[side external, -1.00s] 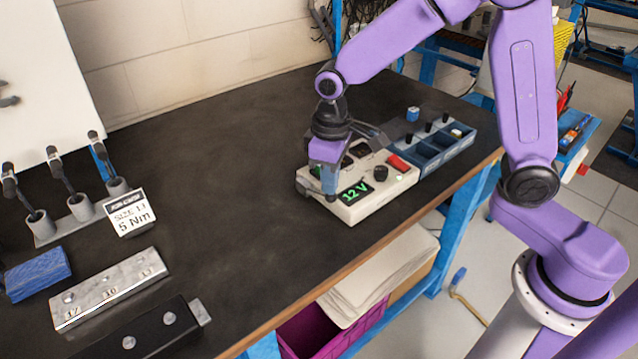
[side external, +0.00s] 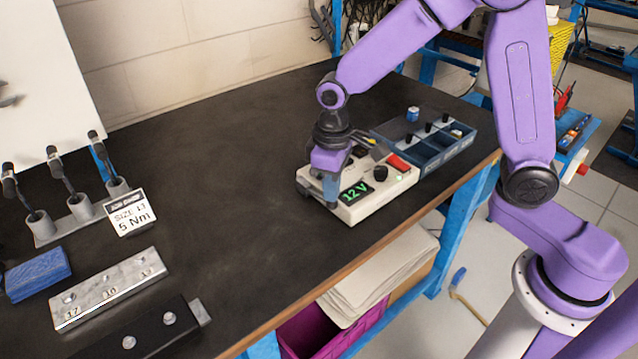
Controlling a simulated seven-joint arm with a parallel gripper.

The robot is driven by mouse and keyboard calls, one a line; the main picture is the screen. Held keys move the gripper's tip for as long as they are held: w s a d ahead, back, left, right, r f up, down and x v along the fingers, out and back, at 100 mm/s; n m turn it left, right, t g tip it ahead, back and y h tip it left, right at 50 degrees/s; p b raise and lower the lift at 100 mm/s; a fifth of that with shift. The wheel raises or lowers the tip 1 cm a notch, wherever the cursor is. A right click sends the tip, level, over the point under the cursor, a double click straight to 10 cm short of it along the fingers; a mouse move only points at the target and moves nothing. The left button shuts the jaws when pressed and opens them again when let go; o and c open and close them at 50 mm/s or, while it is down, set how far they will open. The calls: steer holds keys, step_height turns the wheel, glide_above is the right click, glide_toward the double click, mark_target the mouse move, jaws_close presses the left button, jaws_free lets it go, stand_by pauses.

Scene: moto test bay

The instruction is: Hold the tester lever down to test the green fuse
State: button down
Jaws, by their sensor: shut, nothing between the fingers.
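The tester (side external: 372,207) is a cream box on the dark bench, with a green display reading 12 V (side external: 355,191), a black knob and a red part on top. My gripper (side external: 331,203) is shut, pointing down at the tester's left front end. It hides that end, so I cannot make out the lever or whether the fingertips touch it. I cannot make out a green fuse in this view.
A blue compartment tray (side external: 461,146) with black knobs stands right behind the tester. A blue-capped item (side external: 412,114) is behind it. The bench middle is clear.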

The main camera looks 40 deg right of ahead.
steer(key=shift+f, duration=0.25)
steer(key=shift+s+f, duration=0.1)
steer(key=shift+f, duration=0.1)
stand_by(0.3)
stand_by(1.5)
step_height(320, 180, up, 9)
stand_by(1.1)
steer(key=s+d+f+n, duration=0.1)
steer(key=s+d+n, duration=0.2)
steer(key=s, duration=0.9)
steer(key=s+d+n, duration=0.3)
steer(key=s+d, duration=0.3)
steer(key=s, duration=0.6)
steer(key=shift+d+f+n, duration=0.3)
steer(key=shift+d+f, duration=0.1)
